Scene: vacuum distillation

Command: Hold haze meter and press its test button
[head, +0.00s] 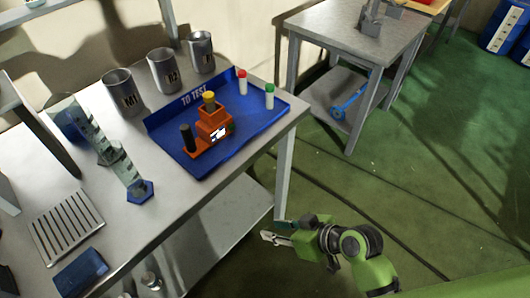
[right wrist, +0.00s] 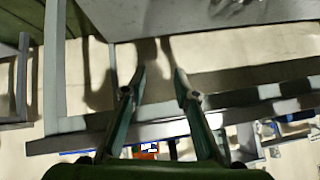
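The haze meter appears to be the orange device (head: 212,122) on the blue "TO TEST" tray (head: 187,96). It has a yellow cap on top, a dark upright cylinder at its left end and a small white display on its front. I cannot clearly make out its test button. My right gripper (head: 274,231) is beyond the table's right edge, apart from the device. In the right wrist view my right gripper (right wrist: 160,70) is open and empty, and part of the orange device (right wrist: 145,154) shows low between the fingers. My left gripper is not in view.
A red-capped vial (head: 242,84) and a green-capped vial (head: 269,98) stand on the tray. Several metal beakers (head: 163,71) stand behind it. A clear cylinder with a blue hexagonal foot (head: 140,191) is left of the tray. A second metal table (head: 350,27) stands behind right.

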